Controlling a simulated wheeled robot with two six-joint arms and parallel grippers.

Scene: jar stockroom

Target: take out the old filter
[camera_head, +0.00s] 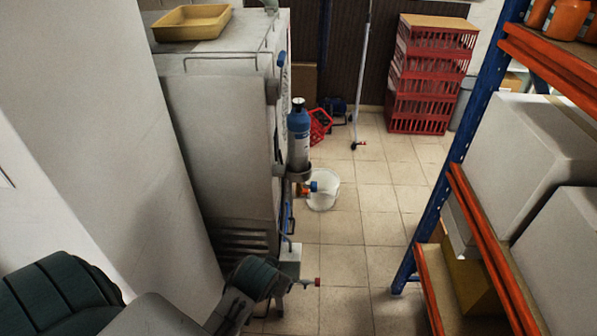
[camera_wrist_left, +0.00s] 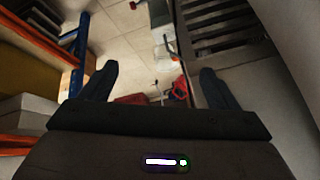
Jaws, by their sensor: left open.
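A filter cartridge (camera_head: 299,140) with a blue upper part, dark cap and pale lower body stands upright in a grey ring holder (camera_head: 298,174) on the right side of a large grey machine (camera_head: 215,130). An orange and blue fitting (camera_head: 307,188) sits just below the holder. My left arm reaches in from the lower left, low beside the machine, below and nearer than the cartridge. My left gripper (camera_wrist_left: 156,80) shows in the left wrist view with its two dark fingers wide apart and nothing between them. The cartridge is not recognisable there. My right gripper is out of view.
A white bucket (camera_head: 322,190) stands on the floor just beyond the holder. A red-handled valve (camera_head: 316,282) juts out low from the machine. Blue and orange shelving (camera_head: 440,185) lines the right. Red crates (camera_head: 420,85) are stacked at the back. The tiled aisle between is clear.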

